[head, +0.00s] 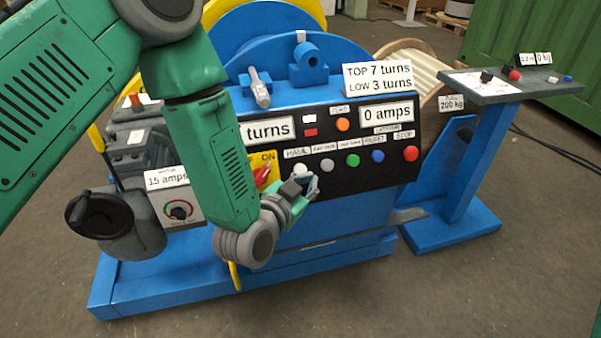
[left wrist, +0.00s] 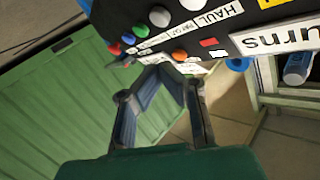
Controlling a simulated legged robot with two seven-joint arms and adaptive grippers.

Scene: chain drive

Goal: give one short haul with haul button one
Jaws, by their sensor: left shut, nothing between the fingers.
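The dark control panel (head: 395,180) on the blue machine carries a row of round buttons. The white button (head: 300,170) sits under the HAUL label (head: 297,153), at the left end of the row. My left gripper (head: 312,186) is shut and empty, just below and right of the white button; I cannot tell whether it touches the panel. In the left wrist view, the gripper's fingers (left wrist: 165,75) point toward the panel, and the white button (left wrist: 192,4) is at the top edge. My right gripper is not in view.
Grey (head: 327,165), green (head: 352,160), blue (head: 378,156) and red (head: 410,153) buttons lie to the right in the row. A yellow ON switch plate (head: 262,160) is close on the left. Displays read "0 amps" (head: 388,113) and "turns" (head: 268,130). A side stand (head: 490,95) is at right.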

